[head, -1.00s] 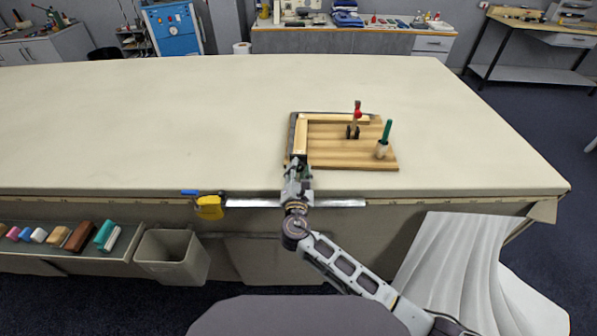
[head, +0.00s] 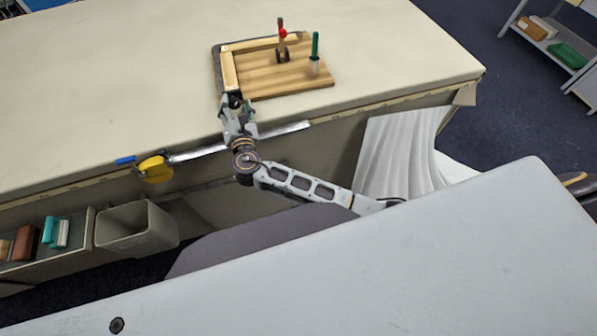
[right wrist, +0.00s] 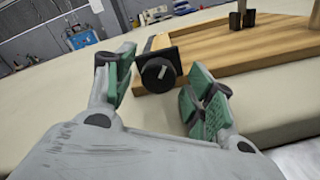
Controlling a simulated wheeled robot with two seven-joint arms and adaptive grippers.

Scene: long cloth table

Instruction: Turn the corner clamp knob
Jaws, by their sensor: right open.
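The corner clamp's black round knob (right wrist: 158,74), with a short white mark on its face, shows in the right wrist view. It sits by a black clamp plate at the near corner of the wooden board (right wrist: 235,45). My right gripper (right wrist: 165,85) is open, its green-padded fingers on either side of the knob in the picture; I cannot tell if they touch it. In the head view, my right gripper (head: 234,101) is at the near left corner of the board (head: 285,82) and hides the knob. A light wooden frame piece (head: 229,72) runs along the board's left side. My left gripper is not in view.
A red-tipped upright clamp (head: 282,35) and a green-handled tool (head: 315,50) stand on the board. A yellow tape measure (head: 155,169) and metal strip (head: 195,153) are at the table's front edge. A grey bin (head: 136,225) is below. The cloth table (head: 100,80) is clear to the left.

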